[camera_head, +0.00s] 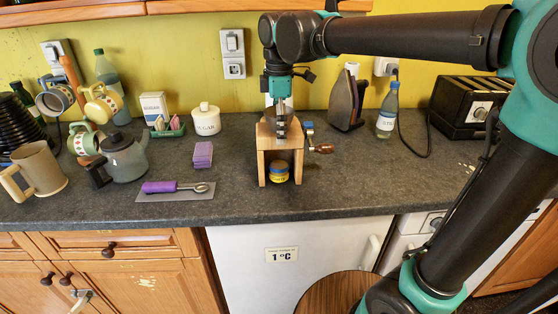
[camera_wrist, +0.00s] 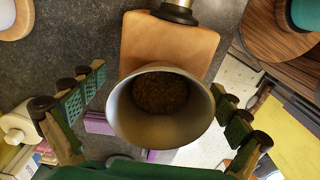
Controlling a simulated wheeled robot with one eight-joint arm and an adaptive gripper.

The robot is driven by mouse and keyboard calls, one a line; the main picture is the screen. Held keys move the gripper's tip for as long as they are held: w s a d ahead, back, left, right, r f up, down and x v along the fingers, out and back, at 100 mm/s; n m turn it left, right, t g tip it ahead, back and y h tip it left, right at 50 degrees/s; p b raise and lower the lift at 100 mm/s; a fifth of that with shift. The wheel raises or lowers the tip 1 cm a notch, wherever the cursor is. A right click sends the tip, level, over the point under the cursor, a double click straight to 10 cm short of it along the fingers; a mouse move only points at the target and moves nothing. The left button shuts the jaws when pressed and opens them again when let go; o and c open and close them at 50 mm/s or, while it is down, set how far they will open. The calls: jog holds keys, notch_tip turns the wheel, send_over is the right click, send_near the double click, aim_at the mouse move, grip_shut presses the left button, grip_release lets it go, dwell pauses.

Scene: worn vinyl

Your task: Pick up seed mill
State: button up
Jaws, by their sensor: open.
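The seed mill (camera_head: 265,137) stands upright on the dark worktop, a wooden frame with a crank handle on its right side. In the wrist view its wooden top (camera_wrist: 168,42) and a round metal hopper (camera_wrist: 122,112) show, with dark grains inside the hopper. My gripper (camera_head: 281,124) is directly above and over the mill, pointing down. In the wrist view its open fingers are on both sides of the hopper, with a visible gap on each side. The lower mill is hidden in the wrist view.
A blue and yellow tin (camera_head: 279,173) sits under the mill's frame. A purple sponge stack (camera_head: 203,154) and a white lidded jar (camera_head: 206,120) stand to the left. An iron (camera_head: 343,105) and a bottle (camera_head: 387,112) stand to the right. The worktop right of the crank is clear.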

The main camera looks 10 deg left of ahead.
jog(key=shift+f, duration=0.25)
jog(key=c, duration=1.8)
jog(key=shift+c, duration=0.6)
jog(key=shift+r, duration=0.2)
